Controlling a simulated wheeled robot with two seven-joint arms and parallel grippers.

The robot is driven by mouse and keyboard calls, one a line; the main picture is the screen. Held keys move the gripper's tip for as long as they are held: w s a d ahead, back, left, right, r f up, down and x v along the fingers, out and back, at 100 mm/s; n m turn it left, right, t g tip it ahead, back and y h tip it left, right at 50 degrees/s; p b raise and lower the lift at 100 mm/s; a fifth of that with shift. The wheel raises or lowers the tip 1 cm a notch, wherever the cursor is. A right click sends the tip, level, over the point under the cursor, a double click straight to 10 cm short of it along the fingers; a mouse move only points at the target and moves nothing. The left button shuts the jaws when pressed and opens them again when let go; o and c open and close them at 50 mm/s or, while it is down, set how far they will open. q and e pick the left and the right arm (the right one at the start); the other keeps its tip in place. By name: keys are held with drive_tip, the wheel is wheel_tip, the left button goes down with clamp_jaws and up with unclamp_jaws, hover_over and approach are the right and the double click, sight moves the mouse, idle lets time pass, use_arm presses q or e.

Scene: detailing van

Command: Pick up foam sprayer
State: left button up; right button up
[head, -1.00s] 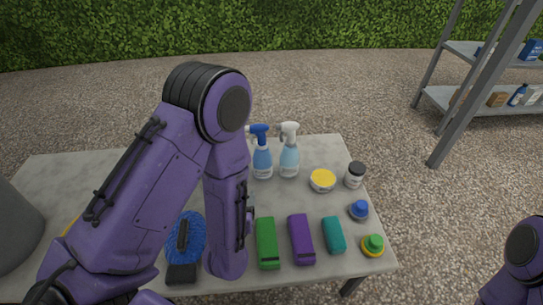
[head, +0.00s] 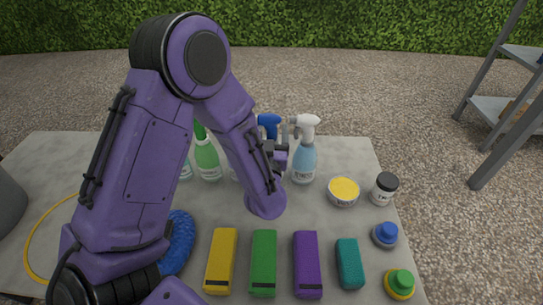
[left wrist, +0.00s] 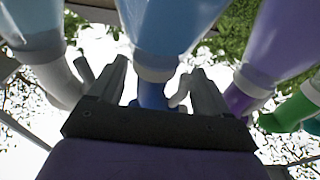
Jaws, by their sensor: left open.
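Several spray bottles stand upright in a row on the grey table; which one is the foam sprayer I cannot tell. My left gripper (head: 279,148) is open at the blue-trigger bottle (head: 268,121), hiding much of its body. In the left wrist view, the fingers of the left gripper (left wrist: 158,88) lie on either side of that blue bottle's neck and blue head (left wrist: 152,96); contact is unclear. A light blue bottle with white trigger (head: 304,160) stands just right. A green bottle (head: 207,157) stands left. A purple-headed bottle shows in the left wrist view (left wrist: 238,101). My right gripper is out of view.
Yellow (head: 221,258), green (head: 263,262), purple (head: 307,262) and teal (head: 348,262) blocks lie at the front. A yellow-lidded tub (head: 343,191), black-lidded jar (head: 384,188) and small capped containers stand right. A metal shelf (head: 500,108) stands beyond the table.

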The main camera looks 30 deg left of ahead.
use_arm(q)
drive_tip(key=shift+x, duration=0.85)
drive_tip(key=c, duration=0.9)
drive_tip(key=shift+r, duration=0.1)
